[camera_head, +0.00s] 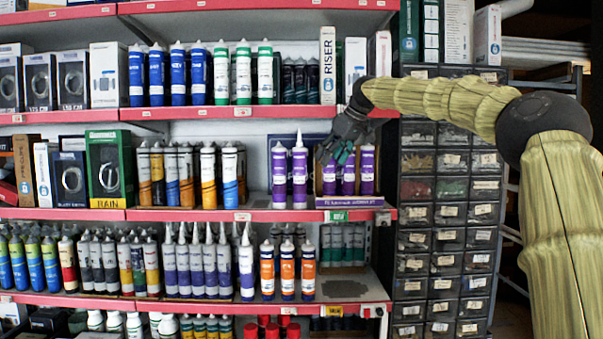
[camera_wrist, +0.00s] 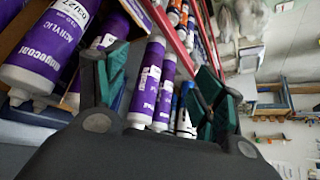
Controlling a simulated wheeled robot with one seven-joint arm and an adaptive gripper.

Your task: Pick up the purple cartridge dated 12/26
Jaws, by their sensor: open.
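Several purple cartridges stand on the middle shelf. Two with nozzles, a left one (camera_head: 279,178) and a right one (camera_head: 299,175), stand near the front edge; others (camera_head: 367,172) stand to the right in a purple tray (camera_head: 350,201). My gripper (camera_head: 332,155) is open in front of the tray's cartridges, high up. In the tilted wrist view, two purple cartridges (camera_wrist: 145,97) show between the spread fingers of my gripper (camera_wrist: 163,82), apart from them. A nearer purple cartridge (camera_wrist: 48,47) at left carries a date that seems to end in /27. I cannot read 12/26 anywhere.
The shelf above (camera_head: 260,112) is close over my gripper. Brown and blue tubes (camera_head: 186,177) stand to the left on the same shelf. A drawer cabinet (camera_head: 447,200) stands right of the shelves, below my arm.

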